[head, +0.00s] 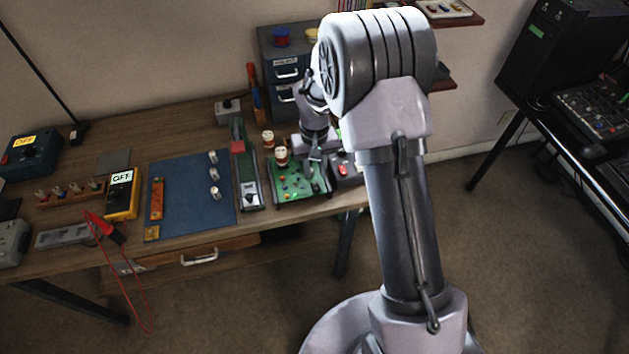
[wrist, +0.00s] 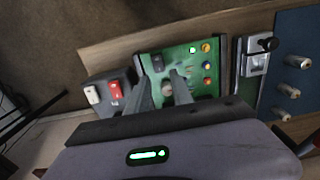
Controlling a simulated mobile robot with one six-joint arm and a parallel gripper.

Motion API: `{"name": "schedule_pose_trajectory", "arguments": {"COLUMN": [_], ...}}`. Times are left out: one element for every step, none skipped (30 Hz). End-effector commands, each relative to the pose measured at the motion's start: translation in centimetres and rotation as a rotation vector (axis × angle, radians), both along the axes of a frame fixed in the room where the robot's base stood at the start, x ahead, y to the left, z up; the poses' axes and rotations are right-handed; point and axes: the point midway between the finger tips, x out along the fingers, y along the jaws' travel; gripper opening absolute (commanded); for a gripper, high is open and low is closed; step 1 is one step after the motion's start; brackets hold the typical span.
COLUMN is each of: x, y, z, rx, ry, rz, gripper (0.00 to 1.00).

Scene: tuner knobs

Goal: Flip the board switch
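The green circuit board (head: 288,193) lies at the right front of the bench. It also shows in the wrist view (wrist: 203,82), with green, yellow, blue and orange parts along one side. A small black part (wrist: 158,62), perhaps the board switch, sits near the board's far left corner. My gripper (wrist: 160,78) is open over the left part of the board, its two fingers apart. A round pale part (wrist: 167,89) shows between the fingers. In the head view my gripper (head: 315,156) is over the board's back right. Contact cannot be told.
A grey box with a red switch (wrist: 115,90) stands beside the board. A grey unit with a black lever (wrist: 256,63) is on its other side. A blue mat (head: 185,190) with metal cylinders lies left. White-lidded jars (head: 281,157) stand behind the board.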

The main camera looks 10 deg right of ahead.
Motion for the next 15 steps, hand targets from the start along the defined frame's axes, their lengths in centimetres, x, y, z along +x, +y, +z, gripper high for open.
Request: {"name": "schedule_pose_trajectory", "arguments": {"x": [-0.1, -0.1, 0.0, 0.0, 0.0, 0.0, 0.0, 0.0, 0.0, 0.0, 0.0, 0.0, 0.0, 0.0, 0.0], "y": [0.0, 0.0, 0.0, 0.0, 0.0, 0.0, 0.0, 0.0, 0.0, 0.0, 0.0, 0.0, 0.0, 0.0, 0.0], "z": [-1.4, -1.9, -2.5, -2.8, -3.1, -3.4, -3.6, -3.7, -3.7, -3.7, -3.7, -3.7, -3.7, -3.7, -3.7], "rx": [0.0, 0.0, 0.0, 0.0, 0.0, 0.0, 0.0, 0.0, 0.0, 0.0, 0.0, 0.0, 0.0, 0.0, 0.0], "ry": [0.002, 0.002, 0.002, 0.001, 0.001, 0.0, 0.0, 0.0, 0.0, 0.0, -0.001, -0.001, -0.001, -0.001, -0.001], "rz": [0.0, 0.0, 0.0, 0.0, 0.0, 0.0, 0.0, 0.0, 0.0, 0.0, 0.0, 0.0, 0.0, 0.0, 0.0], "gripper": [0.27, 0.27, 0.27, 0.27, 0.27, 0.27, 0.27, 0.27, 0.27, 0.27, 0.27, 0.27, 0.27, 0.27, 0.27]}}
